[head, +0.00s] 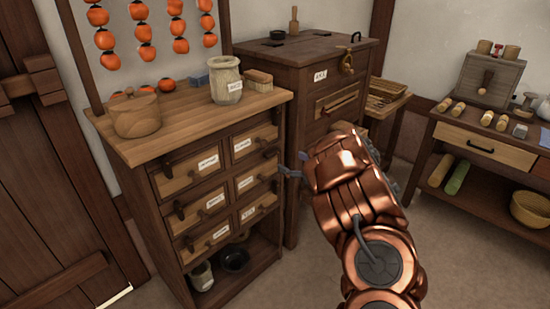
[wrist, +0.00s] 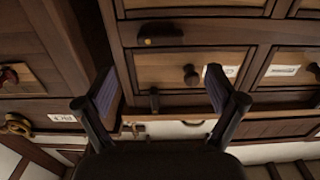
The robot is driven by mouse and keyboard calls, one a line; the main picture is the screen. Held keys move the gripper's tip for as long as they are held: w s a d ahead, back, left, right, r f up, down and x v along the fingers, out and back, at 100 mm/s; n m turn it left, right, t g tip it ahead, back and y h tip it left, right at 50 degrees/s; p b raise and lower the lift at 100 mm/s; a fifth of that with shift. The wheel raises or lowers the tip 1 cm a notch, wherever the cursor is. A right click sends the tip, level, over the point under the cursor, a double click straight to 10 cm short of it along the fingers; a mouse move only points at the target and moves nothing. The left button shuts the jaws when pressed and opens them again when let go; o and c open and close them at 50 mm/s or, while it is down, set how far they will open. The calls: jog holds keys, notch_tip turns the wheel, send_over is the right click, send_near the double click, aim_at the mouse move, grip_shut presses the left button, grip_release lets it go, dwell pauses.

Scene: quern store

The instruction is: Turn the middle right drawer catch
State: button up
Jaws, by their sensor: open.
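The middle right drawer (head: 246,183) is in the small drawer chest. Its catch (head: 270,153) is a dark bar lying level on the rail above it. In the wrist view, which is upside down, the catch (wrist: 160,34) shows a yellow-orange spot near one end. The top right drawer (wrist: 150,70) has a round knob and an upright catch (wrist: 155,101). My gripper (wrist: 160,72) is open and empty, its fingers apart in front of the top right drawer. In the head view my gripper (head: 290,172) is just right of the chest front, partly hidden by my arm.
A tall cabinet (head: 312,80) with a padlock stands close to the right of the chest. A jar (head: 226,82) and a lidded pot (head: 134,115) stand on the chest top. A side table (head: 470,140) is at right. Floor is clear in front.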

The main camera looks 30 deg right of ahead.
aim_at(274, 153)
jog(key=shift+b+x, duration=0.4)
jog(key=shift+x, duration=3.5)
jog(key=shift+c, duration=0.3)
jog(key=c, duration=1.1)
